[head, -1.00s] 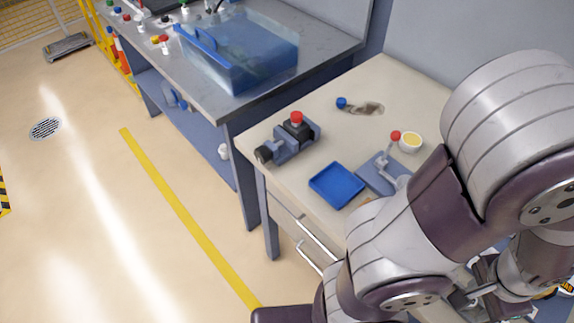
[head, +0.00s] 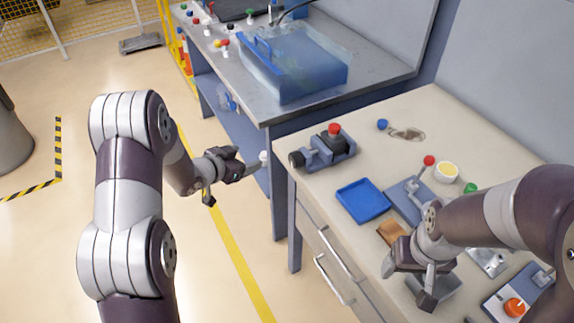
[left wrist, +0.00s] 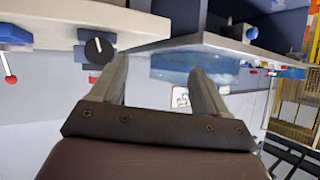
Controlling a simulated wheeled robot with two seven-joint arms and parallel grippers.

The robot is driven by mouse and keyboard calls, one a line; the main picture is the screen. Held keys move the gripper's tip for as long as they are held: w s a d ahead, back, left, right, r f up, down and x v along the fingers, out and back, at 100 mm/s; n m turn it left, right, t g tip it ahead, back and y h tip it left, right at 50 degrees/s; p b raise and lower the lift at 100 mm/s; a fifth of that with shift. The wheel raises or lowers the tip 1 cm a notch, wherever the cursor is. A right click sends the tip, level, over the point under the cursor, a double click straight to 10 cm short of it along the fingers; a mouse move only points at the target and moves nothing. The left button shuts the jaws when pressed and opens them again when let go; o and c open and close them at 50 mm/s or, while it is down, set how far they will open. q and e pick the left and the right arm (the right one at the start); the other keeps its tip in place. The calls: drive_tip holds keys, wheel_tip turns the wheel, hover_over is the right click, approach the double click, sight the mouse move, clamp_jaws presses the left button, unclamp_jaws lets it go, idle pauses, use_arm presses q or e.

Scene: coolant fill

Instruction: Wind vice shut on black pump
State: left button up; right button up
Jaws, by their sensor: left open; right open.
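The blue-grey vice (head: 312,157) stands near the left edge of the beige bench, its dark round knob (head: 296,159) facing left. The black pump (head: 331,141) with a red cap sits upright in the vice; I cannot tell whether the jaws touch it. The knob also shows in the upside-down left wrist view (left wrist: 98,50). My left gripper (head: 238,182) is open and empty, left of the bench and apart from the knob. My right gripper (head: 408,284) is open over the bench's front edge, right of the vice; I see nothing held in it.
A blue tray (head: 363,201) and a red-knobbed lever fixture (head: 407,194) stand right of the vice. A yellow-filled cup (head: 446,172) and a blue-capped part (head: 382,125) lie further back. A clear blue tank (head: 295,68) stands on the grey bench behind.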

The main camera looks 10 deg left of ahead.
sight(292, 161)
use_arm(q)
drive_tip(key=s+d+f+m+h, duration=0.2)
drive_tip(key=s+f+m+h, duration=0.15)
drive_tip(key=h, duration=0.55)
drive_tip(key=p+x, duration=0.1)
drive_tip(key=x, duration=1)
drive_tip(key=shift+s+d+r+p, duration=0.15)
drive_tip(key=shift+d+p, duration=0.15)
drive_tip(key=shift+p, duration=0.05)
drive_tip(key=shift+w+d, duration=0.4)
drive_tip(key=shift+d, duration=0.05)
drive_tip(key=c, duration=1.1)
drive_tip(key=shift+o, duration=0.3)
drive_tip(key=shift+f+m+b, duration=0.35)
drive_tip(key=shift+m+b, duration=0.3)
drive_tip(key=shift+b, duration=0.05)
drive_tip(key=shift+r, duration=0.3)
drive_tip(key=o, duration=1)
